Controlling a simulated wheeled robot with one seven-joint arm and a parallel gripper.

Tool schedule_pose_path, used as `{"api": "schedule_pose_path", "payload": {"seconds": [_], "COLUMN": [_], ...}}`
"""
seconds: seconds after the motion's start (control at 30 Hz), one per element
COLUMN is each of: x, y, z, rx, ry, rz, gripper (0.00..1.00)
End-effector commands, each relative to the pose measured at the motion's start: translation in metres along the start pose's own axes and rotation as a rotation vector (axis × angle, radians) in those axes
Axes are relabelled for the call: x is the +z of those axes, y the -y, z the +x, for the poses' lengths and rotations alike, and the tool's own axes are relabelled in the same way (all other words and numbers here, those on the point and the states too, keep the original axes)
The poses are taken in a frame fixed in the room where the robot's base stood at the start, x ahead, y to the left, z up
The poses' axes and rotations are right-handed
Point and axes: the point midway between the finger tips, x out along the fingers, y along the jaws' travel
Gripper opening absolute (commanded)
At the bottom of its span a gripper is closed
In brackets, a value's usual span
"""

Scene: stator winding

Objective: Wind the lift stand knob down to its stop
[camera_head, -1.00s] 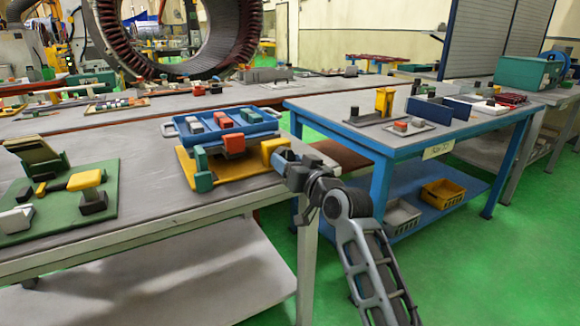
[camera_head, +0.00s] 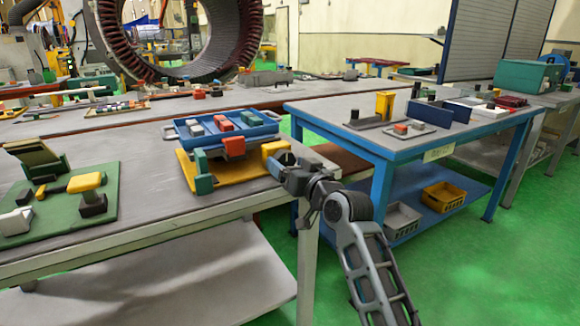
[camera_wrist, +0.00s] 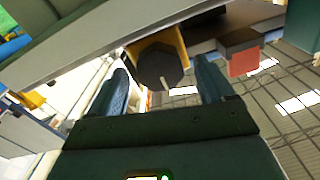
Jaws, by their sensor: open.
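The lift stand has a yellow base (camera_head: 240,180) on the near grey bench, with a blue tray (camera_head: 262,132) on top and a red block under it. A yellow block (camera_head: 274,148) at its right end carries a dark knob (camera_head: 287,159). In the wrist view the knob (camera_wrist: 158,68) is a dark, many-sided disc with a pale mark, in front of a yellow bracket (camera_wrist: 180,42). My gripper (camera_wrist: 160,66) is open, with one finger on each side of the knob in the picture. Gaps show at both sides; I cannot tell its depth between the fingers.
A green board (camera_head: 75,205) with a yellow-topped fixture lies at the left of the bench. A blue table (camera_head: 375,143) with parts stands to the right, with two bins on its lower shelf. The green floor between is partly filled by my arm.

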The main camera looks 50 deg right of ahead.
Motion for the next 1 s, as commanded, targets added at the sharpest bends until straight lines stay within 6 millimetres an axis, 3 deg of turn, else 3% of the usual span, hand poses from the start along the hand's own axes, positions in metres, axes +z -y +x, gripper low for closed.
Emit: {"api": "schedule_pose_path", "payload": {"seconds": [0.23,0.63,1.0], "x": [0.0,0.001,0.0], "y": [0.0,0.0,0.0], "z": [-0.011,-0.07,-0.078], "rx": [0.001,0.0,0.0], "ry": [-0.001,0.001,0.0], "rz": [0.0,0.0,0.0], "gripper": [0.81,0.81,0.81]}}
